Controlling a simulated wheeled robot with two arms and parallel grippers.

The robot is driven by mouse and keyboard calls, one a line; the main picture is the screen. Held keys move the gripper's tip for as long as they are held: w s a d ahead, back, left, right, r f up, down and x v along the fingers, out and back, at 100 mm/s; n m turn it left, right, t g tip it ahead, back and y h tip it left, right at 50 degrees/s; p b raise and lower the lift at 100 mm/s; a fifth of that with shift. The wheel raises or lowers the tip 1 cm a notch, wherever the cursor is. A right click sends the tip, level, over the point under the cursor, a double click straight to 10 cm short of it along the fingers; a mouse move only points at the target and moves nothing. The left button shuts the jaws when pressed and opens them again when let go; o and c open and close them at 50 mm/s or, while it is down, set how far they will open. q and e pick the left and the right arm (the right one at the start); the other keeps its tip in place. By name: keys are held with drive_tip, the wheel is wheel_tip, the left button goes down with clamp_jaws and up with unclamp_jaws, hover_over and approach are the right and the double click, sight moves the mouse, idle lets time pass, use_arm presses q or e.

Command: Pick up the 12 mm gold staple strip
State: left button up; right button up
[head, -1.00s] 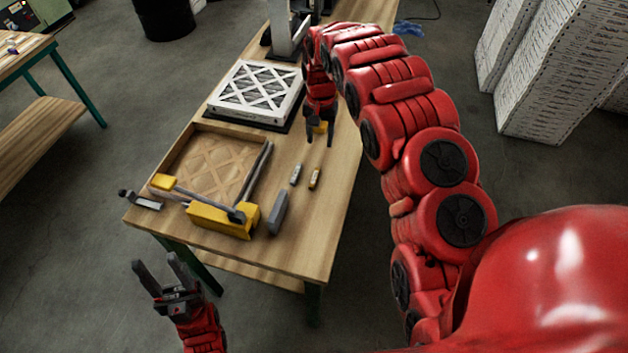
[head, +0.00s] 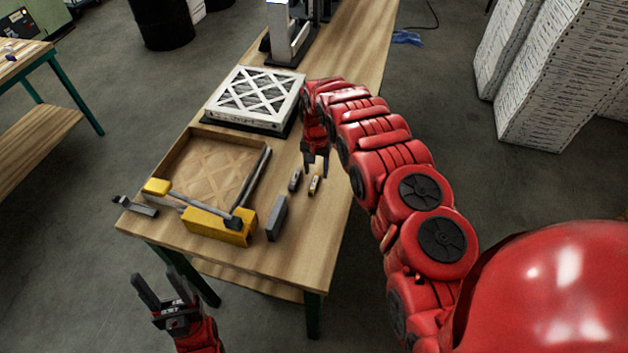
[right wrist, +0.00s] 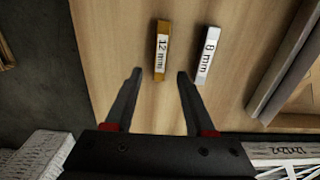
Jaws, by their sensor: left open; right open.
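My right gripper (head: 315,172) is open and empty, above the table just behind the strips. In the right wrist view its fingertips (right wrist: 159,74) point toward the gold strip, one on each side of its line, with the silver strip outside them. My left gripper (head: 157,280) is open and empty, off the table's front edge.
A shallow cardboard tray (head: 172,160) with a yellow-and-grey stapler (head: 215,226) at its front stands left of the strips. A grey block (head: 277,218) stands near the front. A white-framed filter (head: 255,97) lies behind. The table's right edge is close to the strips.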

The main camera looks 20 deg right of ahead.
drive_tip(key=shift+f, duration=1.25)
clamp_jaws()
